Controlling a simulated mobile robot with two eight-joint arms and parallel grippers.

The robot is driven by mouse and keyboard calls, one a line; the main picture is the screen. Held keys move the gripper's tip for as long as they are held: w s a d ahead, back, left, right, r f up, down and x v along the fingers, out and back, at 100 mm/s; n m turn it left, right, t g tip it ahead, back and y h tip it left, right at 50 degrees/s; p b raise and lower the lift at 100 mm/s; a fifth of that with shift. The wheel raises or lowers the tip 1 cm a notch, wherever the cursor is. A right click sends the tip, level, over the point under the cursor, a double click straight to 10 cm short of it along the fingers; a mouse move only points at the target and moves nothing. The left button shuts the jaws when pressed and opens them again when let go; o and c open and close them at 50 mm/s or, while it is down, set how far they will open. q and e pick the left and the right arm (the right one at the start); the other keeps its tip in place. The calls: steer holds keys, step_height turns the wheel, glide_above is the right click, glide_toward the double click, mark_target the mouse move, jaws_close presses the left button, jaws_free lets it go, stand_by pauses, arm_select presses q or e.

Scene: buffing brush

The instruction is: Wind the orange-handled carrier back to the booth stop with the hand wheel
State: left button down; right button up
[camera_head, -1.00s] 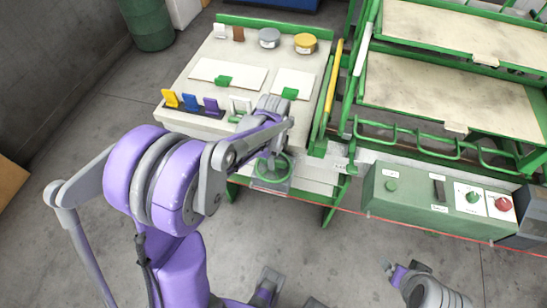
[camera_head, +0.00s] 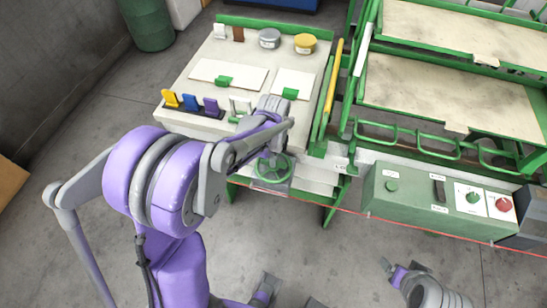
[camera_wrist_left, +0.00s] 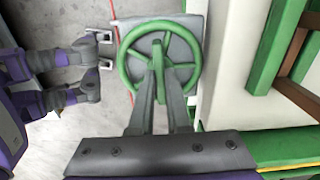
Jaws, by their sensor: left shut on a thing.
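The booth stop cannot be made out. Part of what seems my right arm (camera_head: 398,272) shows low at the right, its fingers unclear.
The bench (camera_head: 225,48) bears two tins, white panels and coloured tabs. Green-framed racks (camera_head: 450,85) stand at the right. A green control box (camera_head: 420,200) with knobs is in front of them. A red line (camera_head: 400,222) runs before it. Grey floor is open at the front.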

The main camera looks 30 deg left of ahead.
arm_select(q)
steer(key=shift+n, duration=0.3)
steer(key=n+b, duration=0.1)
steer(key=n, duration=0.4)
steer(key=shift+n, duration=0.3)
steer(key=n+b, duration=0.1)
steer(key=n, duration=0.2)
steer(key=shift+n, duration=0.3)
steer(key=n, duration=0.3)
steer(key=shift+n+b, duration=0.3)
steer(key=shift+b, duration=0.05)
steer(key=n, duration=0.3)
steer(key=shift+n, duration=0.3)
steer(key=n, duration=0.3)
steer(key=shift+n+b, duration=0.4)
steer(key=n, duration=0.6)
steer(key=shift+n, duration=0.4)
